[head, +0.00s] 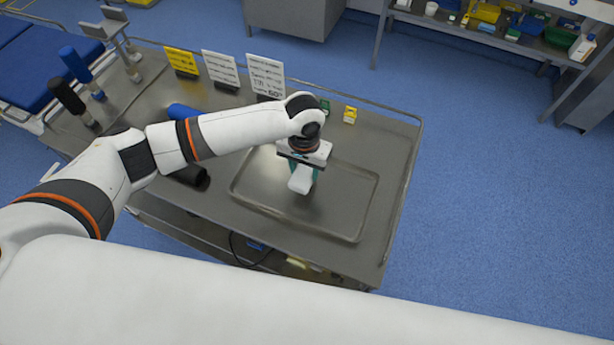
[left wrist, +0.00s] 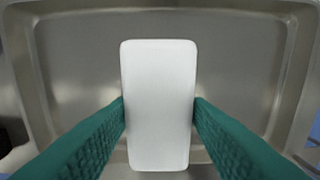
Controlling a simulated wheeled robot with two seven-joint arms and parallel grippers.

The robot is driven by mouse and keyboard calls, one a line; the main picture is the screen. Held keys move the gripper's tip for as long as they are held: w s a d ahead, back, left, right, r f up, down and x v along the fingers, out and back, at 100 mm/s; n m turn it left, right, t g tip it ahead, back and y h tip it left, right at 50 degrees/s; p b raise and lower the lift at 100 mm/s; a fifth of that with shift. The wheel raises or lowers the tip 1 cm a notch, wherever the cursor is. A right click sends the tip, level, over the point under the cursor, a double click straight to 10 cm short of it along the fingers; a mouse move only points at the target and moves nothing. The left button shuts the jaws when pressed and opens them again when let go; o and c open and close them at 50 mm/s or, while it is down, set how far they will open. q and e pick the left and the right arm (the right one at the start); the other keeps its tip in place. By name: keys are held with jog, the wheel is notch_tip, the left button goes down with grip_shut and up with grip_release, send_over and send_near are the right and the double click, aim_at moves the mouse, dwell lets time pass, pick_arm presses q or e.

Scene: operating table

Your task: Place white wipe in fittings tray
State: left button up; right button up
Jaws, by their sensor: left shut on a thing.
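The white wipe (left wrist: 160,100) is a flat white block with rounded corners, seen between my two green fingers in the left wrist view. It also shows in the head view (head: 300,184). My left gripper (left wrist: 160,115) is shut on it, one finger at each long side. In the head view my left gripper (head: 305,168) is over the left part of the fittings tray (head: 345,210), a shallow metal tray on the table. The wipe is over the tray floor; I cannot tell whether it touches it. My right gripper is not in view.
The metal table (head: 400,180) has a raised rail. Yellow and white sign cards (head: 265,76) stand along the back, with a small yellow box (head: 350,114) behind the tray. Dark and blue cylinders (head: 190,177) lie left of the tray. The tray's right part is clear.

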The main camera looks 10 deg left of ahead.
aim_at(305, 179)
pick_arm(q)
notch_tip(305, 179, down, 4)
jog(key=shift+d+f+p, duration=0.1)
jog(key=shift+p, duration=0.2)
jog(key=shift+f, duration=0.25)
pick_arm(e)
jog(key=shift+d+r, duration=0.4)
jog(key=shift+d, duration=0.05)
pick_arm(q)
jog(key=shift+f, duration=0.15)
jog(key=o, duration=0.9)
notch_tip(305, 179, up, 12)
jog(key=shift+r+b, duration=0.2)
jog(key=shift+b, duration=0.6)
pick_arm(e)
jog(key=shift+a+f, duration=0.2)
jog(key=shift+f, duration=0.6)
